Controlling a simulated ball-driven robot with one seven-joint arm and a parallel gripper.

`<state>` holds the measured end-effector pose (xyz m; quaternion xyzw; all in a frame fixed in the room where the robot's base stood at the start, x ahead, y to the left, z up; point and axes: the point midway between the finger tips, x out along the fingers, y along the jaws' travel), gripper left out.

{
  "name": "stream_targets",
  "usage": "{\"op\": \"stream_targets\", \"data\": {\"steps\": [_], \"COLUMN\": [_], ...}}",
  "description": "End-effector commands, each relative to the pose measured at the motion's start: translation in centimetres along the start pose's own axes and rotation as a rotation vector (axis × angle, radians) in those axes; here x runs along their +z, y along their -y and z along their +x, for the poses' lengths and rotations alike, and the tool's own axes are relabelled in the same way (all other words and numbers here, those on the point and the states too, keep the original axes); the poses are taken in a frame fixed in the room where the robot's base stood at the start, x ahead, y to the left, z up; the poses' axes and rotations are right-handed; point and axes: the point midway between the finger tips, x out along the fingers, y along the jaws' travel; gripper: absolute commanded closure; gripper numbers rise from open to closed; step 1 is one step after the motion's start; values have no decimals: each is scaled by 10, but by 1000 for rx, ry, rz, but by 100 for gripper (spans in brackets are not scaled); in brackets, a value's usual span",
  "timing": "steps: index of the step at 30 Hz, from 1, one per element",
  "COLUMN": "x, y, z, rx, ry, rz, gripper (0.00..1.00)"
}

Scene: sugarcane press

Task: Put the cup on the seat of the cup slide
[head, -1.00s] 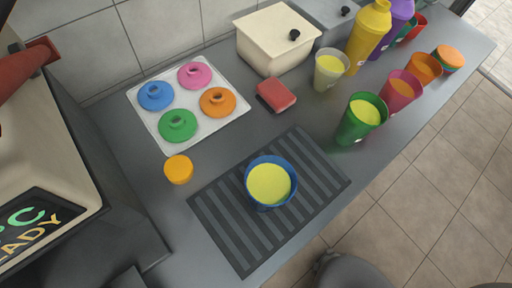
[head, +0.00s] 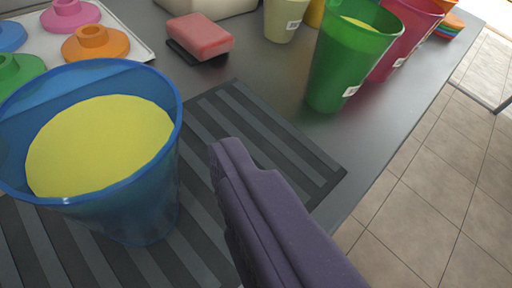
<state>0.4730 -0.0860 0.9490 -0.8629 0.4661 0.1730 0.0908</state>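A blue translucent cup (head: 150,205) filled with yellow-green juice stands upright on a dark ribbed mat (head: 265,150), at the left of the view. One dark purple-grey finger of my gripper (head: 228,155) reaches up from the bottom, to the right of the blue cup with a gap between them in the picture. The other finger is not visible, so I cannot tell how wide the gripper is. Nothing is seen held. I cannot make out the cup slide or its seat in this view.
A green cup (head: 335,75) of juice and a crimson cup (head: 408,35) stand beyond the mat at upper right. A pale cup (head: 283,20), a red sponge (head: 200,35) and a white tray (head: 130,40) with coloured lids are behind. The counter edge drops to tiled floor at right.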

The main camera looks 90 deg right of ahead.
Motion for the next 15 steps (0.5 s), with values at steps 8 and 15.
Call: {"op": "stream_targets", "data": {"steps": [8,15], "x": [0,-2], "y": [0,-1], "z": [15,52], "rx": [0,0], "ry": [1,0], "rz": [4,7], "gripper": [0,0]}}
